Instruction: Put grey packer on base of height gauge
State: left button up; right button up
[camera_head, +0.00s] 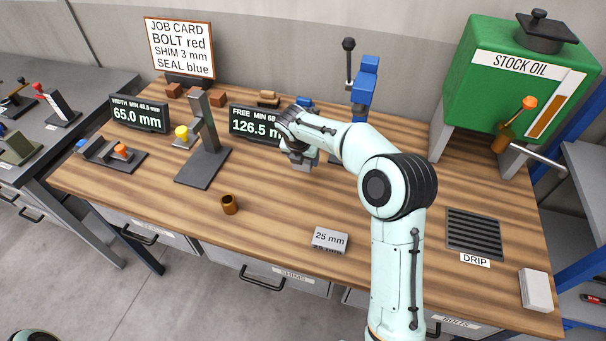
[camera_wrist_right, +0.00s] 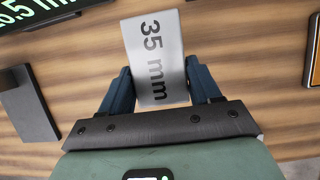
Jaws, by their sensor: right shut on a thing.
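A grey packer marked 35 mm (camera_wrist_right: 152,52) lies between the fingers of my right gripper (camera_wrist_right: 160,88), which is shut on its sides. In the head view the right gripper (camera_head: 300,155) is over the middle of the bench, largely hidden by its own wrist. The height gauge (camera_head: 208,125) stands to its left, with a flat dark base (camera_head: 198,172) and an upright column. In the wrist view a dark plate, apparently that base (camera_wrist_right: 34,115), is at the left, apart from the packer. Another grey packer, marked 25 mm (camera_head: 329,239), sits near the front edge. My left gripper is out of view.
A display reading 126.5 (camera_head: 252,124) stands behind the gauge. A brown cup (camera_head: 229,205) is in front. A blue-topped device (camera_head: 365,80) and a green oil tank (camera_head: 515,75) stand behind and right. A drip grid (camera_head: 473,233) is at right. The front middle is mostly clear.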

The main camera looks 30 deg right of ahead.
aim_at(305, 178)
jog(key=shift+s+f, duration=0.25)
jog(key=shift+f, duration=0.6)
notch_tip(305, 178, down, 6)
jog(key=shift+w+r+b, duration=0.1)
jog(key=shift+b, duration=0.4)
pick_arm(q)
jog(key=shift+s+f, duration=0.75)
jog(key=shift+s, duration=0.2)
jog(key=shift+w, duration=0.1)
pick_arm(e)
jog(key=shift+w, duration=0.1)
jog(key=o, duration=1.2)
